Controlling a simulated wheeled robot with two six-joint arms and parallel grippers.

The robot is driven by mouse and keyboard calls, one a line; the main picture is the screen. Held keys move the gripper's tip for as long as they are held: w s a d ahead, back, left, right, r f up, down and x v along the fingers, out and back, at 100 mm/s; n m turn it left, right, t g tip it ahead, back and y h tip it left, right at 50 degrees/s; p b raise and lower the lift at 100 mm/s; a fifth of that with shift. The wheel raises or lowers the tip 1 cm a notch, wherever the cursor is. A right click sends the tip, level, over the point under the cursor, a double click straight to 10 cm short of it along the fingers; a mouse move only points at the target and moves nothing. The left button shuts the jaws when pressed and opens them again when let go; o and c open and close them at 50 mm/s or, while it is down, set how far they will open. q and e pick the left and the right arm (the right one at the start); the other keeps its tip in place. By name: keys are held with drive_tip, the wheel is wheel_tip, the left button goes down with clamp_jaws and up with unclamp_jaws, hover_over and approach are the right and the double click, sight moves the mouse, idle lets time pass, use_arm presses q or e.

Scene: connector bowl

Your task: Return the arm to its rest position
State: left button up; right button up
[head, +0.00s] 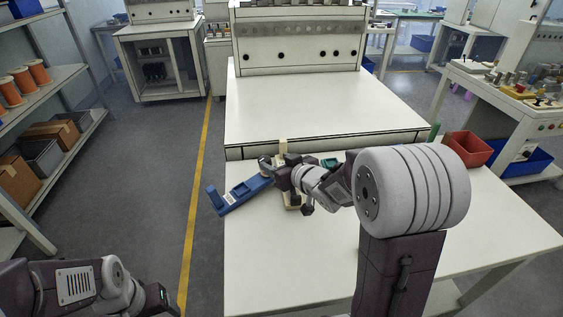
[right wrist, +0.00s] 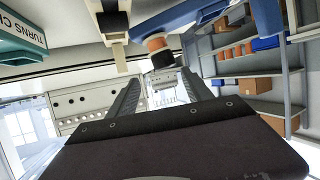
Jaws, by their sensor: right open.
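My right arm reaches over the near white worktable. Its gripper (head: 269,165) is beside the right end of a long blue fixture (head: 240,193). In the right wrist view the two fingers of this gripper (right wrist: 160,78) stand apart, with nothing seen held between them. The blue fixture (right wrist: 185,18) shows at the top of that view, with an orange and black part (right wrist: 157,50) near it. A pale post with a black end (right wrist: 112,22) is beside it. My left arm enters at the lower left of the head view; its fingers are out of view.
A teal box with lettering (right wrist: 22,38) is at the wrist view's left edge. A red bin (head: 467,150) stands at the worktable's right. A raised white bench (head: 310,105) lies behind. The table's front left is clear; shelves (head: 45,85) stand left.

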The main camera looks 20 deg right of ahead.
drive_tip(key=v, duration=0.2)
drive_tip(key=shift+s+r, duration=0.15)
drive_tip(key=shift+s, duration=0.2)
